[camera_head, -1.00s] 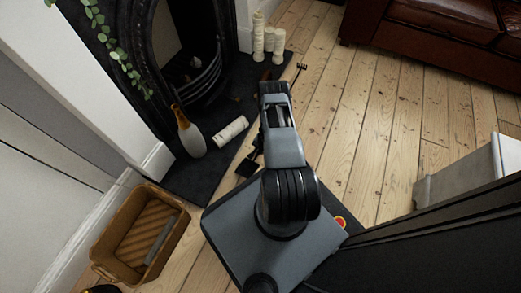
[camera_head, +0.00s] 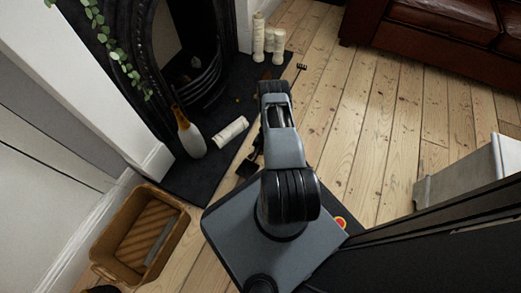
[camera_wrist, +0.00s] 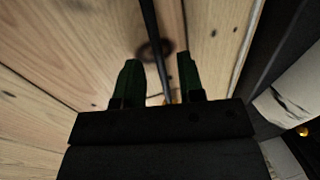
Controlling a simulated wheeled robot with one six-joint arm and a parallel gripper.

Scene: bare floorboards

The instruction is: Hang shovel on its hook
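My gripper (camera_wrist: 159,78) shows in the wrist view with two dark green fingers apart. A thin dark rod (camera_wrist: 152,25) runs down from the top edge into the gap between them, with visible space on either side. I cannot tell whether this rod is the shovel's handle. In the head view my arm hides the gripper and most of what lies under it. Black metal parts (camera_head: 247,166) lie low by the hearth edge, left of my arm, and a small black tool end (camera_head: 301,67) lies on the boards beyond. Neither the shovel nor its hook can be clearly made out.
The dark hearth (camera_head: 200,178) holds a white bottle-shaped thing (camera_head: 190,138), a lying pale candle (camera_head: 231,130) and standing candles (camera_head: 258,38). A wicker basket (camera_head: 168,205) stands at lower left. A leather sofa (camera_head: 440,38) is at upper right.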

